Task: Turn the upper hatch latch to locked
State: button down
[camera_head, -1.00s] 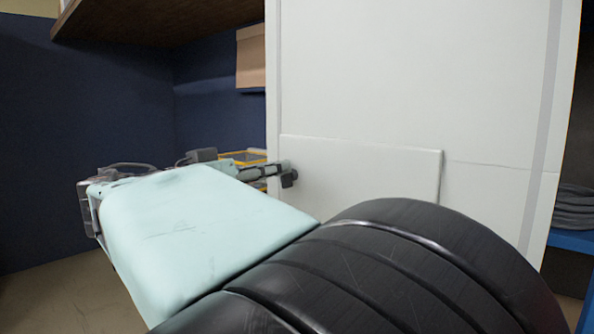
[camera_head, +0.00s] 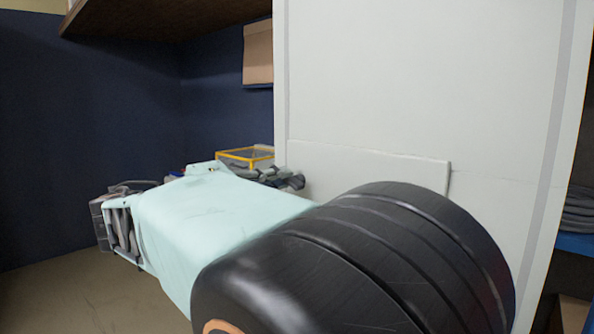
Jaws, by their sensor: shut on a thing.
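My gripper (camera_head: 287,179) shows as dark grey fingers beyond my pale arm link, low at the left edge of the tall white panel. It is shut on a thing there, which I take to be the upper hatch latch. My arm and the fingers hide the latch, so I cannot see how far it is turned. A thin raised white plate (camera_head: 375,165) lies on the face of the panel, just right of the fingers.
The tall white panel (camera_head: 420,80) fills the middle and right. A yellow-framed clear box (camera_head: 240,155) stands behind the arm. Dark coils (camera_head: 578,212) lie on a blue shelf at right.

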jog(key=shift+f+n+p, duration=0.2)
jog(key=shift+n+p, duration=0.45)
jog(key=shift+n, duration=0.5)
jog(key=shift+f+n+p, duration=0.15)
jog(key=shift+n+p, duration=0.5)
jog(key=shift+n, duration=0.5)
jog(key=c, duration=2)
grip_release()
jog(key=shift+c, duration=0.2)
jog(key=shift+a, duration=0.1)
jog(key=v, duration=1.2)
jog(key=shift+f, duration=0.1)
